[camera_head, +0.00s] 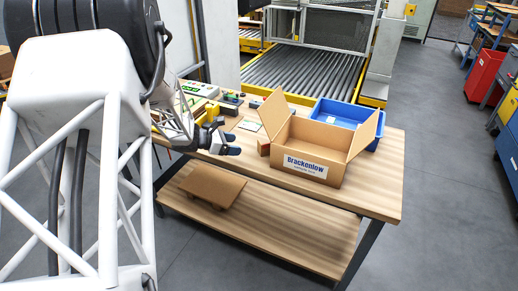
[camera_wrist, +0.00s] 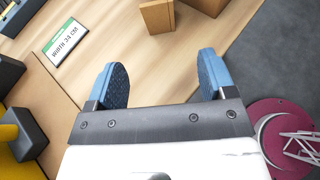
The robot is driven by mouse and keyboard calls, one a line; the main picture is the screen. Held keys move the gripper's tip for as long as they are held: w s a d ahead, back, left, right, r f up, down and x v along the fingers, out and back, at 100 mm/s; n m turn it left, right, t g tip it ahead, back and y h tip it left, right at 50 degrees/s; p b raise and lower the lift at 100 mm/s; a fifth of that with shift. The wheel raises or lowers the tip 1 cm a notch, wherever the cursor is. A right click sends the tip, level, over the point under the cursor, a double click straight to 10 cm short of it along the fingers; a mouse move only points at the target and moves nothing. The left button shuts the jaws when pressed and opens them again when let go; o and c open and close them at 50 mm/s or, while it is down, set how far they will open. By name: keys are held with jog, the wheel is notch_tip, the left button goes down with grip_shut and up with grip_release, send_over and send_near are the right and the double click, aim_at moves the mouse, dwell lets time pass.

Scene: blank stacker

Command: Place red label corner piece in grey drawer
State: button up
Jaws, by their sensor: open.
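My gripper (camera_head: 222,141) is over the left part of the wooden workbench (camera_head: 375,190). In the wrist view its two blue fingers stand wide apart, with nothing between them but bare wood (camera_wrist: 163,75). A small brown block (camera_wrist: 157,15) stands beyond the fingertips in the wrist view; in the head view a brown block (camera_head: 263,147) is just right of the gripper. I cannot tell whether it is a corner piece, and no red label shows on it. I cannot make out a grey drawer in either view.
An open cardboard box (camera_head: 310,150) stands right of the gripper, with a blue bin (camera_head: 345,115) behind it. A small width sign (camera_wrist: 66,42) lies left of the fingers. Dark grey and yellow items (camera_wrist: 25,135) are at the left. The bench's right front is clear.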

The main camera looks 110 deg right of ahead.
aim_at(259, 147)
jog(key=s, duration=0.1)
jog(key=s+t, duration=0.2)
jog(key=shift+s+a+r, duration=0.15)
jog(key=shift+r, duration=0.15)
jog(key=shift+s+r+t, duration=0.25)
jog(key=shift+s+t, duration=0.7)
jog(key=shift+t, duration=0.15)
jog(key=shift+s+f, duration=0.1)
jog(key=shift+x, duration=1.2)
jog(key=shift+x, duration=2.6)
jog(key=shift+c, duration=0.4)
